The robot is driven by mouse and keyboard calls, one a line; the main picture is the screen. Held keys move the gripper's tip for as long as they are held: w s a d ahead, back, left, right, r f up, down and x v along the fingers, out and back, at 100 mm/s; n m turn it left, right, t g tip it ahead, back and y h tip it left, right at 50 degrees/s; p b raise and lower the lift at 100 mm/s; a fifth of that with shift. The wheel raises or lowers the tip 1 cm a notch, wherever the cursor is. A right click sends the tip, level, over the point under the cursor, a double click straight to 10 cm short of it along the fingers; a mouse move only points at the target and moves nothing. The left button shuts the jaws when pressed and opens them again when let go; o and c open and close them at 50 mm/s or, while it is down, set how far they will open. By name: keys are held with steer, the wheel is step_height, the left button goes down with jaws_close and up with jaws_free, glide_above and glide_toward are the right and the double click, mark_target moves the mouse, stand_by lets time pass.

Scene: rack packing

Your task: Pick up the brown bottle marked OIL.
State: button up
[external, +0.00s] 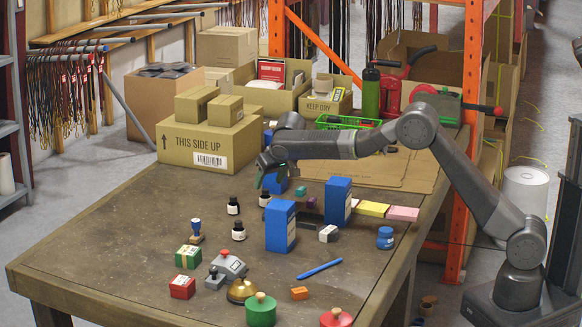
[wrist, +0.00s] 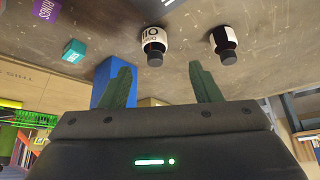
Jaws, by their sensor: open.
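The OIL bottle is small and very dark, with a black cap and a white label. In the wrist view the bottle (wrist: 153,42) is at upper centre, its lettering upside down and partly legible as OIL. It appears to be the dark bottle (external: 265,198) just below my gripper in the external view. My gripper (external: 268,180) is open, with its green fingers apart and nothing between them. In the wrist view the gripper (wrist: 162,84) has the bottle beyond its fingertips, not touching it.
A similar dark bottle (external: 233,205) stands to the left, also seen in the wrist view (wrist: 223,42). A third dark bottle (external: 238,231) stands nearer the camera. A blue box (wrist: 104,78) is behind one finger. Tall blue boxes (external: 281,226) (external: 338,200) stand to the right.

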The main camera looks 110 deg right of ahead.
mark_target(267, 191)
steer(key=shift+x, duration=1.15)
steer(key=x, duration=0.5)
steer(key=shift+s+d+f, duration=0.1)
steer(key=shift+s+d, duration=0.15)
steer(key=shift+s, duration=0.05)
steer(key=c, duration=1.1)
